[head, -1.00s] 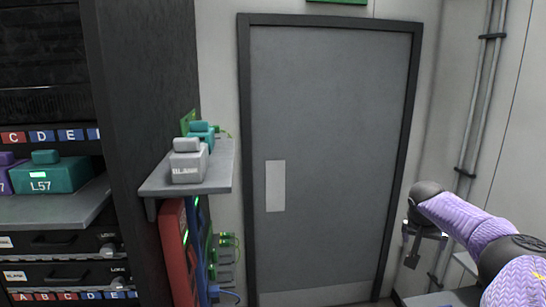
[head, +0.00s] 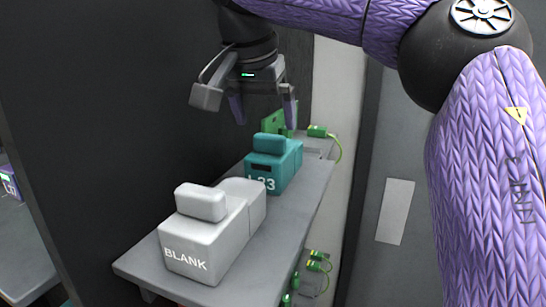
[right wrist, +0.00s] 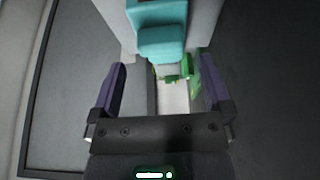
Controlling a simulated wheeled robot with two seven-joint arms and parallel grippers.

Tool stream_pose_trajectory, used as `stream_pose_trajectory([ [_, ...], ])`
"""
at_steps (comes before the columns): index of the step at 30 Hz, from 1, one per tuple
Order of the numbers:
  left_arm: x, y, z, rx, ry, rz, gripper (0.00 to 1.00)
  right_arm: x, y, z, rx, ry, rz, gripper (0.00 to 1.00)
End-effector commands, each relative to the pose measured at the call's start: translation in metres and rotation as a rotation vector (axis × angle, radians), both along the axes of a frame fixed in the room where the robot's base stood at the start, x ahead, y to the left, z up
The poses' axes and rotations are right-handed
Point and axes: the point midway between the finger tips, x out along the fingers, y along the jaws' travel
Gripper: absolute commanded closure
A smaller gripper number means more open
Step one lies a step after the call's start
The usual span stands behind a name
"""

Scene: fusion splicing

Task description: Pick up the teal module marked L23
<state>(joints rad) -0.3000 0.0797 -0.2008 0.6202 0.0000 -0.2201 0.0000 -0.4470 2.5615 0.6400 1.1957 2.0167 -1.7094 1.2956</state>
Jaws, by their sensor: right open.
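The teal module marked L23 (head: 276,168) stands upright on a grey shelf (head: 290,225), behind a white module marked BLANK (head: 212,232). In the right wrist view the teal module (right wrist: 160,38) shows at the top centre, beyond the fingertips. My right gripper (head: 245,105) is open and empty, above the teal module and a little to its left in the head view. In the right wrist view its two fingers (right wrist: 160,88) are wide apart with nothing between them. My left gripper is not in view.
The BLANK module stands close in front of the teal one on the narrow shelf. A green board (head: 274,122) and green connectors (head: 318,131) with a cable are behind it. A dark cabinet wall (head: 110,120) rises on the left. More green connectors (head: 318,262) sit below the shelf.

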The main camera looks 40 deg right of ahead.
Motion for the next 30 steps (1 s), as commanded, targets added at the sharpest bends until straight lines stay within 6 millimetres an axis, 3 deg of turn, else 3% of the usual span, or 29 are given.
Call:
stream_pose_trajectory([
  [3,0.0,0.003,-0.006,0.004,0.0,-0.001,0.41,0.003,-0.006,-0.018,0.001,0.001,0.001,0.0],
  [12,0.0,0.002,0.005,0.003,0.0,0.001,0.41,0.011,-0.023,-0.064,0.001,0.0,0.0,0.0],
  [19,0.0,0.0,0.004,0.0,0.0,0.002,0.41,0.012,-0.024,-0.067,-0.001,-0.003,0.0,0.0],
  [30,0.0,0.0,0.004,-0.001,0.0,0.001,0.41,0.012,-0.024,-0.067,0.0,-0.002,0.0,0.78],
])
